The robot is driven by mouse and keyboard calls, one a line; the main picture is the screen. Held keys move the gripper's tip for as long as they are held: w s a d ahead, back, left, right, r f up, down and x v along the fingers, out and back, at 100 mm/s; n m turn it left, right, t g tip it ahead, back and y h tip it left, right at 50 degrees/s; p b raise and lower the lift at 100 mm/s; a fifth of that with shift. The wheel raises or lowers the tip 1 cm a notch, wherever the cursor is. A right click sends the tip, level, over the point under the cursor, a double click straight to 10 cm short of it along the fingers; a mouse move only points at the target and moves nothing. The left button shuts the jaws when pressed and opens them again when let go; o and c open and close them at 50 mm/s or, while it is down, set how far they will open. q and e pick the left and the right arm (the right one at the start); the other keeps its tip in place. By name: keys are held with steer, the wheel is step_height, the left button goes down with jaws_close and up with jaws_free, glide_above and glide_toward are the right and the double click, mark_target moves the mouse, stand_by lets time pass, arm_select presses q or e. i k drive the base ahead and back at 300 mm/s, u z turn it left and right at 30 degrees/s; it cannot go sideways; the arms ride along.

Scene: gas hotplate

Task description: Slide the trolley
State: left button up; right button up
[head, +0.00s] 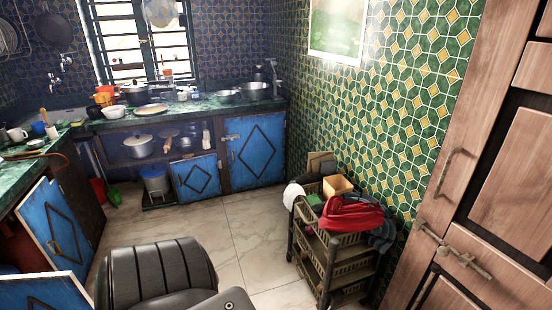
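The trolley (350,268) is a dark-framed rack with stacked beige baskets. It stands upright on the tiled floor, right of centre, close to the green patterned wall. Its top basket holds a red cloth (352,214), a tan box (337,187), a white cloth (293,194) at the left corner and a dark cloth (382,236) at the right. Its foot is cut off or hidden near the bottom edge. Neither of my grippers is in view.
Bare floor (245,235) lies left of the trolley. A wooden door (505,275) with a metal bolt stands at the right. Blue cabinets (257,155) under a green counter line the back, with a grey-blue bucket (155,180) below. An open blue cabinet door (50,225) is at the left.

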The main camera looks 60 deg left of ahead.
mark_target(350, 225)
steer(key=u, duration=1.2)
steer(key=k, duration=0.4)
steer(key=u, duration=0.4)
steer(key=i, duration=0.5)
steer(key=k, duration=0.65)
steer(key=u, duration=0.55)
steer(key=i, duration=1)
steer(key=u, duration=0.45)
